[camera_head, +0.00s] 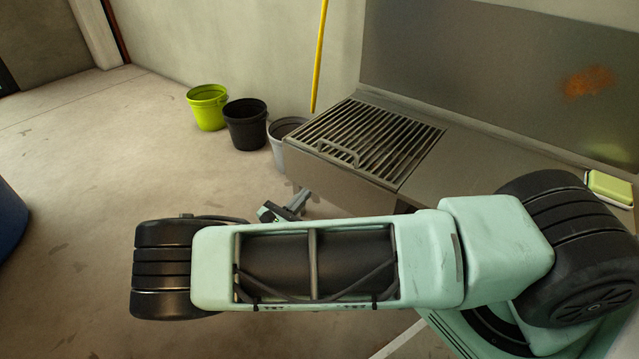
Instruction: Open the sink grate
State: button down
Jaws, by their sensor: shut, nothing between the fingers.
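The sink grate (385,135) is a dark metal frame with parallel bars. It lies flat over the sink basin (350,182), closed. A thin loop handle (337,152) stands up at its front left edge. My gripper (292,205) shows only in part, small and dark, beyond my mint-green arm link. It is shut and empty, below and left of the handle in the picture and apart from it. My arm hides the rest of the wrist.
A metal counter (480,165) continues right of the grate, with a yellow-green sponge or box (610,186) on it. Green (207,108), black (246,124) and grey (284,135) buckets stand left of the sink, near a yellow pole (319,55).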

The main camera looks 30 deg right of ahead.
jog(key=b, duration=0.4)
send_near(329, 159)
jog(key=d, duration=0.5)
jog(key=shift+r, duration=0.3)
jog(key=d+r+b, duration=0.1)
jog(key=r+b, duration=0.1)
jog(key=r, duration=0.1)
jog(key=shift+w+d, duration=0.4)
jog(key=shift+d+r, duration=0.25)
jog(key=shift+r, duration=0.2)
jog(key=shift+r, duration=0.1)
